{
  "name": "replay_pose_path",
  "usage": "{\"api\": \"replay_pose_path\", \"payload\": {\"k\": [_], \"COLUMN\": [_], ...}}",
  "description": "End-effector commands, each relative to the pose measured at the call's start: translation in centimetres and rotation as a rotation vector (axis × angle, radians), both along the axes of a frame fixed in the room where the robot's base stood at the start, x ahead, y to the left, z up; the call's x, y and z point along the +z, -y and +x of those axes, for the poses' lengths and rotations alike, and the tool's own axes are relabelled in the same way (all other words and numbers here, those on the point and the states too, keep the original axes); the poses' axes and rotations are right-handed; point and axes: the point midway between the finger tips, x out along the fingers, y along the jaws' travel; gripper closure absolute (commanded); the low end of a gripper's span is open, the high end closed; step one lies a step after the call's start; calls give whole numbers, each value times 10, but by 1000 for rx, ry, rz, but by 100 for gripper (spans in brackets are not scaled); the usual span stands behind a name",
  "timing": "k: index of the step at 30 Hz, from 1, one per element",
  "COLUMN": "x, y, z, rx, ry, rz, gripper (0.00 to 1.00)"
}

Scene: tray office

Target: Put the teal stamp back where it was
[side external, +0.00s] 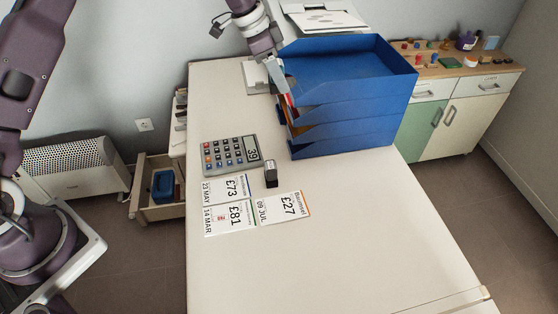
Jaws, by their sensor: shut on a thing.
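My gripper (275,76) is at the back of the white desk, just left of the blue stacked trays (345,100). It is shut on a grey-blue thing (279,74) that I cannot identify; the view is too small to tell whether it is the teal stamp. A small dark stamp-like block with a pale band (271,175) stands upright on the desk, right of the calculator and above the price cards. No clearly teal stamp shows on the open desk.
A grey calculator (230,153) reading 39 lies left of the trays. Three price cards, £73 (226,189), £81 (230,218) and £27 (280,207), lie in front. The desk's front is clear. An open drawer (160,208) and a cluttered sideboard (465,70) stand beyond.

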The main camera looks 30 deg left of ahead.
Motion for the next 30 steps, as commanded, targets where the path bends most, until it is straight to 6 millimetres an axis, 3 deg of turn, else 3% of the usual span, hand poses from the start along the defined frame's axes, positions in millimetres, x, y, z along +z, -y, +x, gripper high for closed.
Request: {"api": "replay_pose_path", "payload": {"k": [2, 5, 12, 30], "x": [11, 0, -67, -202], "y": [3, 4, 4, 3], "z": [6, 8, 7, 7], "rx": [42, 65, 66, 64], "ry": [1, -7, -9, -6], "rz": [2, 0, 0, 2], "gripper": [79, 79, 79, 79]}}
